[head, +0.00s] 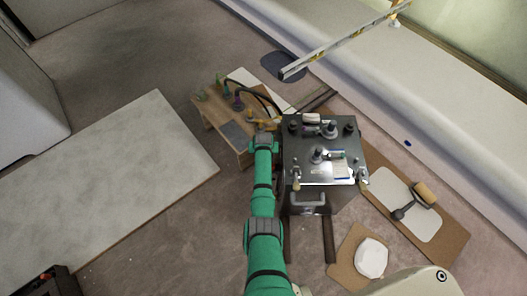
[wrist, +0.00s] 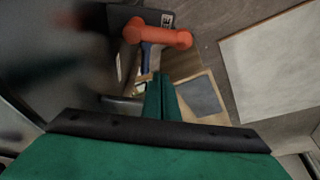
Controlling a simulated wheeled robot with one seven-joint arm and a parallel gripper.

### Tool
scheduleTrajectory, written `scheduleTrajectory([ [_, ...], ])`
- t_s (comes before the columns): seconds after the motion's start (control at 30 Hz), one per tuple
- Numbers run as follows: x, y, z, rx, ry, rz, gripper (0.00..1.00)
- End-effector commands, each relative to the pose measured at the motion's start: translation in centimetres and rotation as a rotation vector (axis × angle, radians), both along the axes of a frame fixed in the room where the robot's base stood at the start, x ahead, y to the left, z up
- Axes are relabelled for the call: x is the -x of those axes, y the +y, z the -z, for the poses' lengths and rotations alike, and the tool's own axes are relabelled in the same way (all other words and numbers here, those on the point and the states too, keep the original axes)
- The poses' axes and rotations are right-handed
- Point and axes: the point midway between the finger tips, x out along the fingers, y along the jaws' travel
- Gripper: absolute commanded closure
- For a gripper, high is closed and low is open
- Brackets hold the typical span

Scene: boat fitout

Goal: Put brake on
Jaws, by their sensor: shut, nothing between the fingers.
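My gripper (wrist: 160,98) shows in the wrist view as green fingers pressed together, with nothing between them. An orange angled handle (wrist: 160,36) lies just beyond the fingertips, beside a dark plate with a small label; the fingers look apart from it. I cannot tell for sure whether it is the brake. In the head view my green arm reaches up to the left side of a grey metal cabinet (head: 310,205); its fingertips are hidden there. Several knobs and handles sit on the cabinet's top.
A small wooden table (head: 208,114) with coloured fittings and dark hoses stands left of the cabinet. A large pale panel (head: 130,185) lies on the floor at left. A board with a mallet (head: 412,200) lies at right. A spirit level (head: 335,46) is at the top.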

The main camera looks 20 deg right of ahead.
Motion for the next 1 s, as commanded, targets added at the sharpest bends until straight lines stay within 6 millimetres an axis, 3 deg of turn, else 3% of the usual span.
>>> scheduleTrajectory([
  [0.5,3.4,1.1,0.8,-0.001,0.0,0.002,1.0],
  [1.0,3.7,1.3,0.8,0.0,-0.001,-0.001,1.0],
])
